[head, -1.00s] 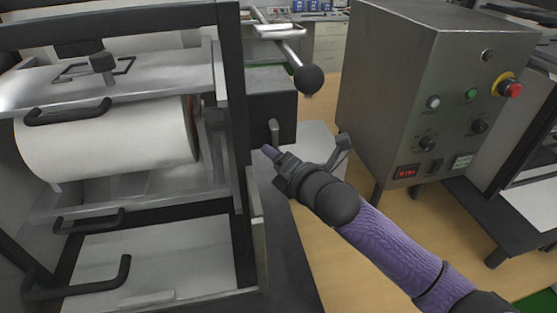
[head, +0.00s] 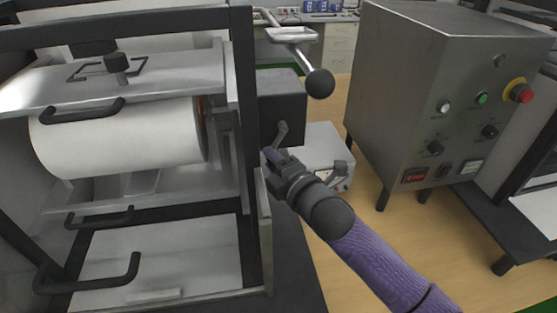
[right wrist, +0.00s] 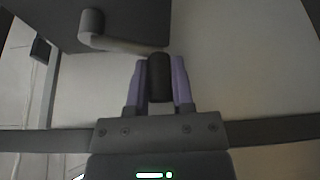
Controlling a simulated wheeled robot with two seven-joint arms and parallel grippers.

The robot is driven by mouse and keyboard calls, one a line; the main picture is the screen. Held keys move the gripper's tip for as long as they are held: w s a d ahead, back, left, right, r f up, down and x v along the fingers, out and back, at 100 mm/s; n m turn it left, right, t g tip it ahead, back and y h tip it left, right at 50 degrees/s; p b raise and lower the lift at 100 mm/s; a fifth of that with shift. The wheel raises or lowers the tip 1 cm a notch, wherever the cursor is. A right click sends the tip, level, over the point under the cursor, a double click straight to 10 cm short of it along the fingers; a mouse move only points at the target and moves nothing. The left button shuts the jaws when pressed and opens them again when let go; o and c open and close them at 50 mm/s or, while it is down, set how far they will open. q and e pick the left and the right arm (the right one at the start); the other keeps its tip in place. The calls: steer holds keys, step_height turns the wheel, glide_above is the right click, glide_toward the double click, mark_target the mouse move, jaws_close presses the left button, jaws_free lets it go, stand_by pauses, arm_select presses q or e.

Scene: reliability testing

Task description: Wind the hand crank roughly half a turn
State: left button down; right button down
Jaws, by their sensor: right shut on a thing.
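The hand crank (head: 282,132) is a small grey arm on the front of a dark box beside the roller machine. Its arm slants down and left from its pivot toward my right gripper (head: 268,158). In the right wrist view the crank arm (right wrist: 122,44) runs from a round hub to a dark cylindrical handle (right wrist: 158,78). The handle sits between the two purple fingers of my right gripper (right wrist: 159,86), which is shut on it. In the head view the gripper hides the handle. My left gripper is not in view.
The roller machine frame (head: 245,120) with a white roll (head: 120,140) stands close on the left. A lever with a black ball knob (head: 320,83) hangs above the crank. A metal control cabinet (head: 440,90) stands on the right. A light box (head: 322,150) sits behind my gripper.

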steer(key=shift+c, duration=2.4)
jaws_free()
steer(key=shift+s, duration=0.1)
steer(key=p+v, duration=0.2)
steer(key=v, duration=0.7)
steer(key=shift+s+d, duration=0.25)
steer(key=shift+s, duration=0.05)
